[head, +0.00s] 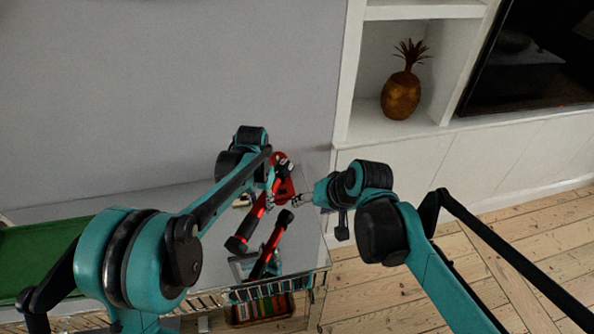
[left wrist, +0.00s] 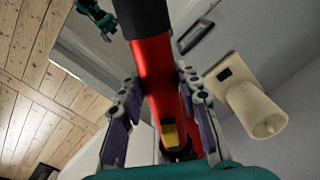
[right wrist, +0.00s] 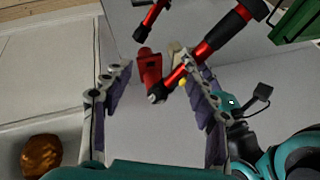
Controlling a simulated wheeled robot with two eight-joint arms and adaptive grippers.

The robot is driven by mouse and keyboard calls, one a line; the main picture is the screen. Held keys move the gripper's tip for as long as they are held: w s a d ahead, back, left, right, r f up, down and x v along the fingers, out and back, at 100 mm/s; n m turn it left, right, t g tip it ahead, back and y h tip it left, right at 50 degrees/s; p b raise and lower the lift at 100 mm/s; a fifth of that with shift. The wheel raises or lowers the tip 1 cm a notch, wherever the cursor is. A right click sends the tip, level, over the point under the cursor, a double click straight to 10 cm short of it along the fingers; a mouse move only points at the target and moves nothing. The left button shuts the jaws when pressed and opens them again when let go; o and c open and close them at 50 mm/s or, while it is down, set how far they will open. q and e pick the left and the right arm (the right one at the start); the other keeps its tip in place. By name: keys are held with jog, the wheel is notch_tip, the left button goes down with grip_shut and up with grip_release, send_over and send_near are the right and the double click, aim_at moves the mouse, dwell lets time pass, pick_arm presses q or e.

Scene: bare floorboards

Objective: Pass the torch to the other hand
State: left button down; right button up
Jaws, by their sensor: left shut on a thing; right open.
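The torch (head: 257,213) is red with black parts and is held tilted above a shiny tabletop. My left gripper (head: 270,187) is shut on its red body; the left wrist view shows that body (left wrist: 153,75) between both fingers, with a yellow patch on it. My right gripper (head: 298,198) is open, just right of the torch.
The mirror-like table (head: 310,235) shows what looks like the torch's reflection. A green surface (head: 35,255) is at the left. A shelf with a pineapple ornament (head: 401,95) stands behind at the right. Bare floorboards (head: 540,260) are clear at the lower right.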

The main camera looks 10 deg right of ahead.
jog(key=w+f+m+y, duration=0.1)
jog(key=w+m+y, duration=0.3)
jog(key=w, duration=1)
jog(key=shift+g, duration=0.3)
jog(key=x, duration=1.1)
jog(key=shift+w+a+f, duration=0.1)
jog(key=shift+a+f, duration=0.1)
jog(key=shift+f, duration=0.1)
pick_arm(q)
jog(key=shift+d, duration=0.1)
pick_arm(e)
grip_shut()
pick_arm(q)
jog(key=c, duration=1)
grip_release()
pick_arm(e)
jog(key=shift+r, duration=0.1)
